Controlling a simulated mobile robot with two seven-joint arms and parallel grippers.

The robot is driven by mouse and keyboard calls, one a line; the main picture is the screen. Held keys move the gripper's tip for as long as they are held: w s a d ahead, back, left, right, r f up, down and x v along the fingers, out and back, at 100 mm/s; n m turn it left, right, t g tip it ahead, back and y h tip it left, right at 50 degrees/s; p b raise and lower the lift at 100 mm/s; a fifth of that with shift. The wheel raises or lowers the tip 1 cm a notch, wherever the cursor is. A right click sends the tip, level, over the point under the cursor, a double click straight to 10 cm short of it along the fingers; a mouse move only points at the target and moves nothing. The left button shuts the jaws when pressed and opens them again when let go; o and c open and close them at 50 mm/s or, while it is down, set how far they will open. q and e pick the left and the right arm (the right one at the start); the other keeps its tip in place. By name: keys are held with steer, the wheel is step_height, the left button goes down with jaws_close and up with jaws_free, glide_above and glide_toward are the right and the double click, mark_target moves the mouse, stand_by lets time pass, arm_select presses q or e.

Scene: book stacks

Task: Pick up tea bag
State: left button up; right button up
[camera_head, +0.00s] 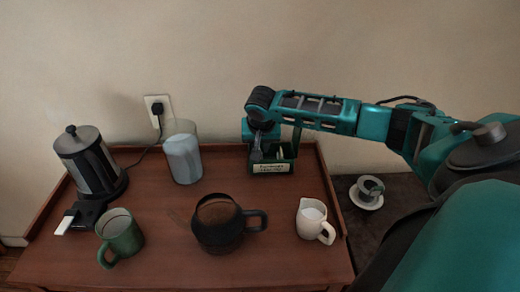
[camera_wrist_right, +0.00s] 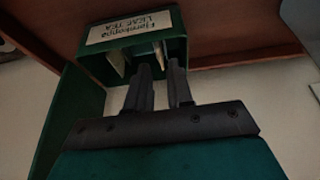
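A green tea box (camera_head: 283,165) with a pale label stands at the back right of the wooden tray table. In the right wrist view, the box (camera_wrist_right: 183,48) is open, its label upside down and partly readable as "LEAF TEA". Pale tea bags stand inside; one (camera_wrist_right: 159,52) shows beyond the gap between my fingertips, another (camera_wrist_right: 115,62) is left of them. My right gripper (camera_wrist_right: 164,75) is open, with a narrow gap, its tips at the box opening. In the head view, my right gripper (camera_head: 258,152) is over the box, its fingers mostly hidden. My left gripper is out of view.
On the table (camera_head: 165,240) are a kettle (camera_head: 85,160), a green mug (camera_head: 120,235), a pale canister (camera_head: 183,158), a dark coffee pot (camera_head: 218,222) and a milk jug (camera_head: 310,220). A cup on a saucer (camera_head: 367,192) sits right of the table. The wall is close behind.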

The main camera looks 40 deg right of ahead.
steer(key=b+x, duration=0.1)
steer(key=x, duration=0.3)
steer(key=shift+f, duration=0.2)
steer(key=shift+c, duration=0.3)
jaws_close()
